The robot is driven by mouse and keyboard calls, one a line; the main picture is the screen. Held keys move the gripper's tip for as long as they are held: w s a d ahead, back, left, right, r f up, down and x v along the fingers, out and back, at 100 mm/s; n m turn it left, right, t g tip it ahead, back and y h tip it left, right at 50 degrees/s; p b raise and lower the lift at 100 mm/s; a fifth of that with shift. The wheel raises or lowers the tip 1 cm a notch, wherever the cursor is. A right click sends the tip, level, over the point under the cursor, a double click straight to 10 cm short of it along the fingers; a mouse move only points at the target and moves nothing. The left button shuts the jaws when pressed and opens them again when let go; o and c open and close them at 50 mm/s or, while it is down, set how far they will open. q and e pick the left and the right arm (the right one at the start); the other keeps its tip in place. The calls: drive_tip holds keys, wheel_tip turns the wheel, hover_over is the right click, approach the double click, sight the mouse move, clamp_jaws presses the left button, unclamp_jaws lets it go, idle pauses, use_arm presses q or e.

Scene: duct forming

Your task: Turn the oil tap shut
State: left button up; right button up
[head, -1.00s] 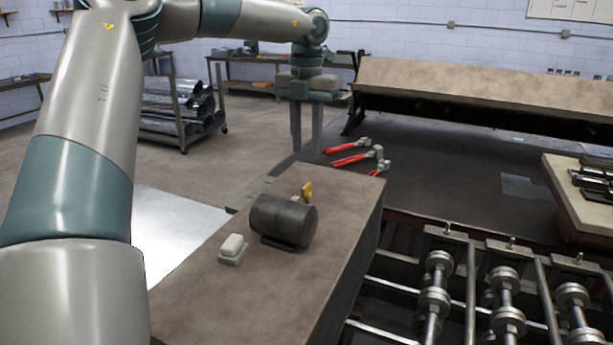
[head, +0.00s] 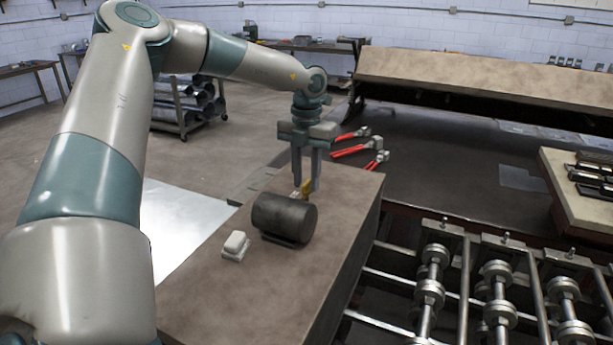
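The oil tap is a small yellow handle (head: 306,187) behind the dark cylindrical tank (head: 284,218) on the brown bench top. My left gripper (head: 306,186) points straight down at the tap, with its two fingers apart on either side of the handle. The fingers partly cover the handle. I cannot tell whether they touch it. My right gripper is not in the view.
A small white block (head: 235,245) sits on the bench left of the tank. Several red-handled tools (head: 350,151) lie on the dark table behind. Metal rollers (head: 430,290) stand at the right. The front of the bench top is clear.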

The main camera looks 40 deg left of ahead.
use_arm(q)
clamp_jaws()
